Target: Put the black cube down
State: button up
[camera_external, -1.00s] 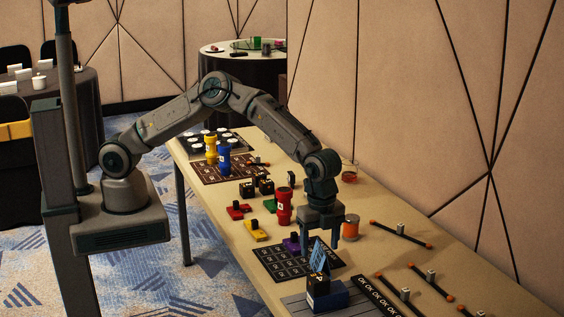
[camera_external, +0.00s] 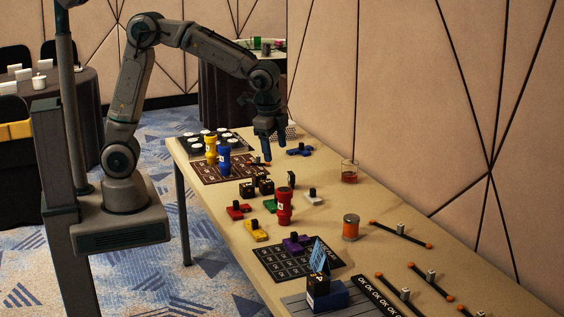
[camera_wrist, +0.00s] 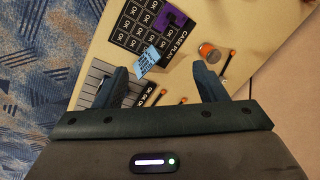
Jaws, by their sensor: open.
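A black cube (camera_external: 318,284) with a light mark rests on or against a blue block (camera_external: 333,297) at the near end of the table. Two more black cubes stand close together mid-table, one on the left (camera_external: 247,189) and one on the right (camera_external: 265,185). Another small black block (camera_external: 291,178) stands right of them. My gripper (camera_external: 275,155) is open and empty above the far part of the table, well away from the marked cube. In the wrist view its two fingers (camera_wrist: 163,80) are spread apart with nothing held; I cannot make out a black cube there.
A red bottle-like piece (camera_external: 284,206), yellow and blue pieces (camera_external: 223,157), and an orange jar (camera_external: 351,227) stand on the table. A dark grid mat (camera_external: 270,262) carries a purple piece (camera_external: 296,243). A blue card (camera_external: 319,254) stands near the marked cube. A glass (camera_external: 349,171) is at the back edge.

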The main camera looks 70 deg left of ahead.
jog(key=s+a+r+n+t+h, duration=0.1)
jog(key=s+a+n, duration=0.9)
jog(key=s+a, duration=0.8)
jog(key=shift+a+r+n+t, duration=0.3)
jog(key=shift+a, duration=0.9)
dwell(5.0)
